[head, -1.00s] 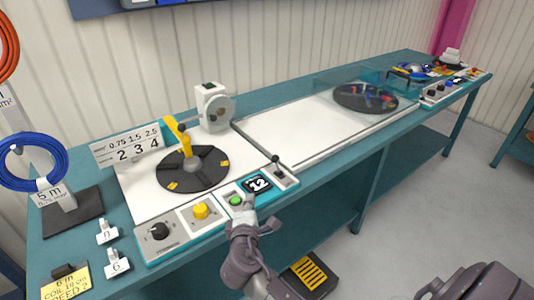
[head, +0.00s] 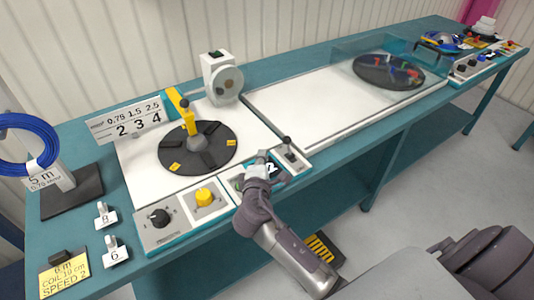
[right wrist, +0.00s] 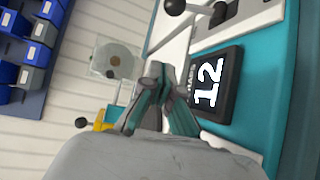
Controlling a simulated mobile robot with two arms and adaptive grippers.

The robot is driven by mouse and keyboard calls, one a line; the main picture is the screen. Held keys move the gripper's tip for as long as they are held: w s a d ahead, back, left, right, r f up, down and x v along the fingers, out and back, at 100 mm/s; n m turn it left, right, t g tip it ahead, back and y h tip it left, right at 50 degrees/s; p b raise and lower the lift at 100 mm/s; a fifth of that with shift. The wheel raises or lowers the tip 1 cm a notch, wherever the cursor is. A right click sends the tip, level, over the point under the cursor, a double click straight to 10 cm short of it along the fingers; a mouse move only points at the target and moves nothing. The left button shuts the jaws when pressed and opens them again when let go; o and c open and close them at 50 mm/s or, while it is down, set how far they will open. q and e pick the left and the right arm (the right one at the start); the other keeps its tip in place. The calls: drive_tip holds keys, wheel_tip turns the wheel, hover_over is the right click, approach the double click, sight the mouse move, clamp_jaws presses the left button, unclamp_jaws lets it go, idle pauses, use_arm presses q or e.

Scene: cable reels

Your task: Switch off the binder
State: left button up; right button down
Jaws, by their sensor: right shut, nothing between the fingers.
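A white box machine with a grey disc (head: 226,83) stands at the back of the bench; it also shows in the right wrist view (right wrist: 117,60). It has a dark switch (head: 217,55) on top. Whether it is the binder, I cannot tell. My right gripper (head: 261,160) is shut and empty, above the control panel by the display. In the right wrist view its fingers (right wrist: 158,82) point toward the box machine, beside the display (right wrist: 213,82) reading 12. In the head view the gripper partly hides the display and green button. My left gripper is not in view.
A black turntable (head: 198,150) with a yellow arm (head: 179,104) lies left of the gripper. The panel holds a black knob (head: 160,217), a yellow button (head: 204,196) and a black-knobbed lever (head: 287,142). A clear guard (head: 375,50) stands farther right.

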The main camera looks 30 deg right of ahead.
sight(287, 140)
drive_tip(key=x, duration=0.7)
drive_tip(key=shift+w+d, duration=0.15)
drive_tip(key=shift+w, duration=0.05)
drive_tip(key=shift+s+d+r+p, duration=0.25)
drive_tip(key=shift+s+d+p, duration=0.7)
drive_tip(key=shift+d+p, duration=0.15)
drive_tip(key=shift+s+d+r, duration=0.1)
drive_tip(key=shift+s+d, duration=0.15)
drive_tip(key=shift+s, duration=0.2)
drive_tip(key=shift+w, duration=0.1)
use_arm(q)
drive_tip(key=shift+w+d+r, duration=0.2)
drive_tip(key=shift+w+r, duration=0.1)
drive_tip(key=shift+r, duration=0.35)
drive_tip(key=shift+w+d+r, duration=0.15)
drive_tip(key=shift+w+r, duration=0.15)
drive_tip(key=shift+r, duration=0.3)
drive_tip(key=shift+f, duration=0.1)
